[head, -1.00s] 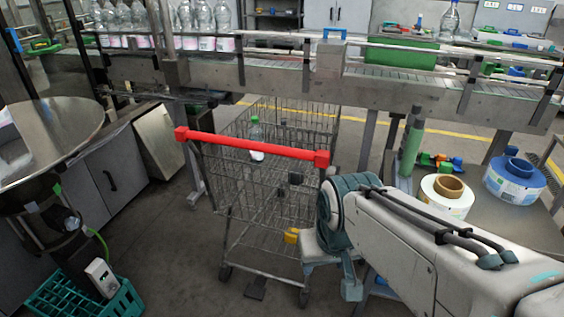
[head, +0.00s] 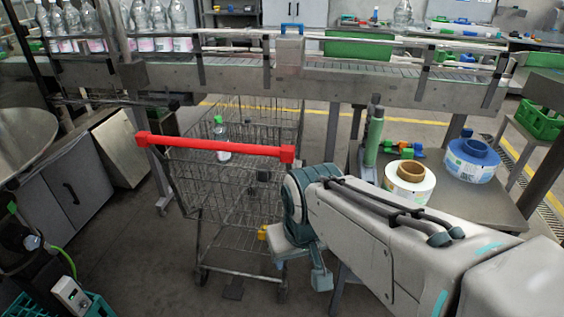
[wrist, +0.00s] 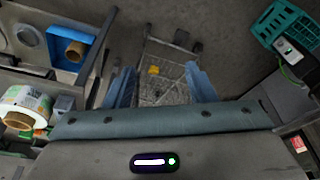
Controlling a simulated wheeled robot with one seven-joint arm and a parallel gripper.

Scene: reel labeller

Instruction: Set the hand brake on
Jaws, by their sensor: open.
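A wire shopping cart (head: 230,205) with a red handle bar (head: 215,147) stands in the middle of the head view. A small yellow part (head: 262,232) sits low on its near right side; whether this is the hand brake I cannot tell. The yellow part also shows in the wrist view (wrist: 153,70), between the fingers in the picture but apart from them. My gripper (head: 302,268) points down at the cart's right side. In the wrist view my gripper (wrist: 161,86) has its two blue fingers wide apart with nothing held.
A bottle with a green cap (head: 221,140) is in the cart. A side table (head: 455,195) at right carries label reels (head: 410,182) and a green cylinder (head: 374,140). A conveyor (head: 250,75) runs behind. A teal crate (wrist: 285,22) lies on the floor.

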